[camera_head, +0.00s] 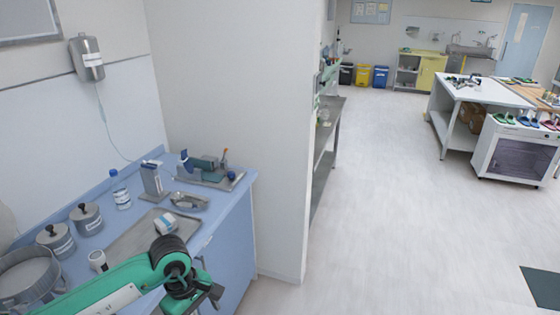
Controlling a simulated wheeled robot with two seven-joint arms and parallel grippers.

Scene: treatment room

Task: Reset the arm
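My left arm, green with a black joint, reaches in from the lower left, over the front of the blue counter (233,209). At its end is my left gripper (207,292), dark and partly hidden behind the joint, low by the counter's front edge. I cannot tell whether its fingers are open or shut, and no held thing shows. My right arm and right gripper are not in view.
The counter holds a metal tray (128,238) with a white roll (165,223), lidded steel pots (86,218), a bottle (120,190) and a kidney dish (189,201). A wall (235,110) ends right of it. Open floor (400,220) lies to the right.

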